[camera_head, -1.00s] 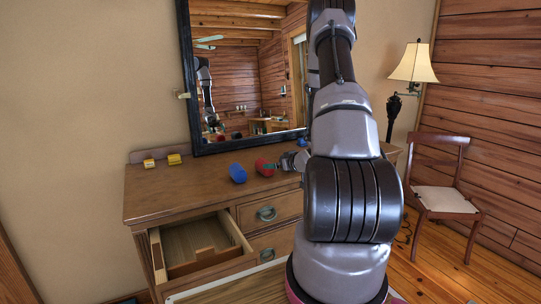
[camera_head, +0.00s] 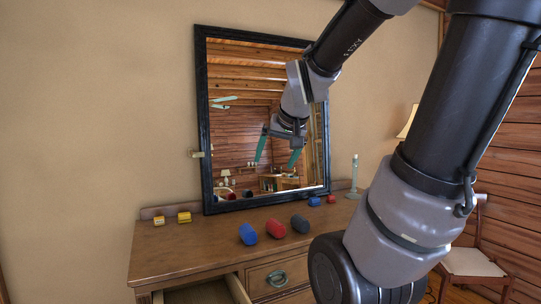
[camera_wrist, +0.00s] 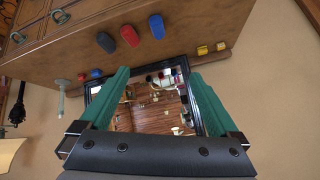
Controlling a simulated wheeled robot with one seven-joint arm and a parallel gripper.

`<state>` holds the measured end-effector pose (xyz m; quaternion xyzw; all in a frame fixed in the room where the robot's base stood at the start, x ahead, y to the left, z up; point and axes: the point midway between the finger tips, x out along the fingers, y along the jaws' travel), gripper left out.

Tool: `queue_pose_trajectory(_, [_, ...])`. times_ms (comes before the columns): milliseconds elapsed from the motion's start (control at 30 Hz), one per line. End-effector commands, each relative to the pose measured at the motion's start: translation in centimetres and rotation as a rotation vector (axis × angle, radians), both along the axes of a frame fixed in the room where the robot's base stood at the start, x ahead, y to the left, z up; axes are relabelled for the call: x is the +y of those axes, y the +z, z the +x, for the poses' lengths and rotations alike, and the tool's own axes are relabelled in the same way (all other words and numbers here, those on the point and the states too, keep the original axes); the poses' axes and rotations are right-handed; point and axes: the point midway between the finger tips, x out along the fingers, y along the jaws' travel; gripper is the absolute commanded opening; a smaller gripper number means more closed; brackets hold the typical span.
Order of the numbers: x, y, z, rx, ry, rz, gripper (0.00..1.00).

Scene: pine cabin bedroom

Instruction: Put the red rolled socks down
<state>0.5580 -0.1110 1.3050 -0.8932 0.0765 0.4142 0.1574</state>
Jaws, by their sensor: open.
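The red rolled socks (camera_head: 275,228) lie on the dresser top, between a blue roll (camera_head: 248,234) and a dark grey roll (camera_head: 300,223). They also show in the wrist view (camera_wrist: 130,36), again between the other two rolls. My gripper (camera_head: 276,162) is raised above the dresser in front of the mirror, well clear of the rolls. Its teal fingers (camera_wrist: 160,75) are spread apart with nothing between them.
The wooden dresser (camera_head: 190,250) has an open drawer (camera_head: 205,293) at its front left. Two yellow blocks (camera_head: 172,218), small blue (camera_head: 314,201) and red (camera_head: 331,199) items and a pale candlestick (camera_head: 354,176) stand along its back. The framed mirror (camera_head: 201,120) rises behind.

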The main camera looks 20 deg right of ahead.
Motion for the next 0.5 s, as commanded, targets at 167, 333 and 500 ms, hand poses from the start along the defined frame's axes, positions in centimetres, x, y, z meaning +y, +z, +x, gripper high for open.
queue_pose_trajectory(167, [3.9, 1.9, -6.3, 0.051, 0.039, 0.121, 0.97])
queue_pose_trajectory(333, [5.1, 2.1, -8.5, 0.082, 0.055, 0.165, 1.00])
queue_pose_trajectory(500, [2.7, 1.0, -5.1, 0.084, 0.017, 0.083, 1.00])
